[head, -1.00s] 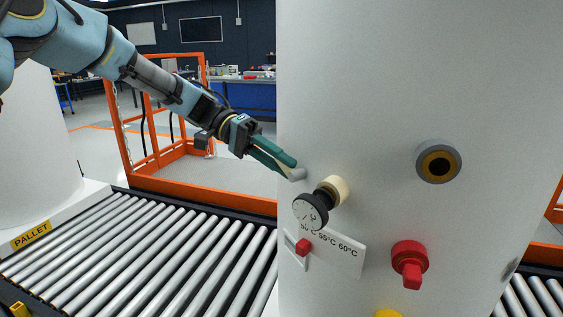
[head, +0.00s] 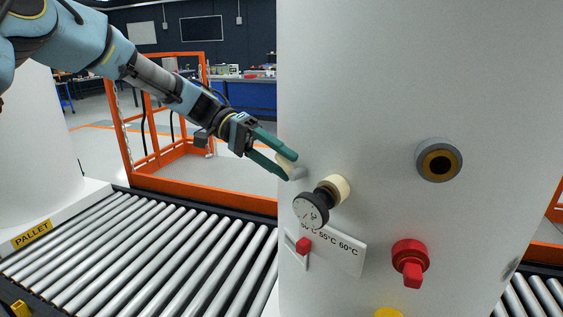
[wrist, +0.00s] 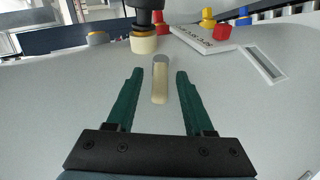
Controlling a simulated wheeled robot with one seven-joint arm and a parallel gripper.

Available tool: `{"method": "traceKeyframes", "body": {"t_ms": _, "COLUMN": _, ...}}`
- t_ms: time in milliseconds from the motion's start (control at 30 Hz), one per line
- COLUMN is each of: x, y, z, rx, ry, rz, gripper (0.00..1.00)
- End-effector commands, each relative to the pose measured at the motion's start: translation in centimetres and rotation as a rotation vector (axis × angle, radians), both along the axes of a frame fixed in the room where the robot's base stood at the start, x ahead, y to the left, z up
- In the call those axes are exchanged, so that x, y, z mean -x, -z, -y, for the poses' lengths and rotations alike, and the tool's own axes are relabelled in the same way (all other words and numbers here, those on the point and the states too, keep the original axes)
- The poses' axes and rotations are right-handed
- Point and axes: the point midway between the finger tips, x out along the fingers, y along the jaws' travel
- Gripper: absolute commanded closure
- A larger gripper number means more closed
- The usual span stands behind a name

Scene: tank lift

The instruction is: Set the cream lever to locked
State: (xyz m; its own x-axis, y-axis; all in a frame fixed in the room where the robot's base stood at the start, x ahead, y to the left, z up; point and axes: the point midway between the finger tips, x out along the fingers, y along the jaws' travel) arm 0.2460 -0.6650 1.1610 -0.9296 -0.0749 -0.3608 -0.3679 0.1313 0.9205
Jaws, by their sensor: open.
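The cream lever (wrist: 160,85) shows in the wrist view as a short rounded bar with a grey end, lying between my two open fingers. In the head view the cream lever (head: 286,162) is partly hidden by my gripper at the left side of the white tank (head: 370,90). My gripper (head: 284,166) is open, with one green finger above the lever and one below it. In the wrist view my gripper (wrist: 156,75) has a clear gap on both sides of the lever. I see no lock marking by the lever.
A black dial gauge on a cream fitting (head: 312,208) sticks out close to the right. A temperature plate with a red slider (head: 303,246), a red tap (head: 411,264) and a grey port (head: 438,160) are further along. A roller conveyor (head: 150,250) runs below.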

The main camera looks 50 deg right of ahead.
Motion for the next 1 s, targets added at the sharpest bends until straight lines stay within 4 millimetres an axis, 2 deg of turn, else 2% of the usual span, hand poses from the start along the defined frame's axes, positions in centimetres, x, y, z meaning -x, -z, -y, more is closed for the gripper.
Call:
{"method": "traceKeyframes", "body": {"t_ms": 167, "x": -2.3, "y": -0.5, "z": -0.1, "rx": 0.002, "ry": -0.004, "rz": 0.002, "gripper": 0.47}}
{"method": "traceKeyframes", "body": {"t_ms": 400, "x": -6.8, "y": -2.2, "z": -0.5, "rx": 0.004, "ry": -0.004, "rz": 0.001, "gripper": 0.47}}
{"method": "traceKeyframes", "body": {"t_ms": 533, "x": -8.5, "y": -3.0, "z": -0.6, "rx": 0.003, "ry": -0.002, "rz": 0.001, "gripper": 0.47}}
{"method": "traceKeyframes", "body": {"t_ms": 700, "x": -9.7, "y": -3.6, "z": -0.8, "rx": 0.001, "ry": -0.002, "rz": 0.000, "gripper": 0.47}}
{"method": "traceKeyframes", "body": {"t_ms": 1000, "x": -9.9, "y": -3.8, "z": -0.8, "rx": -0.001, "ry": 0.000, "rz": 0.000, "gripper": 0.47}}
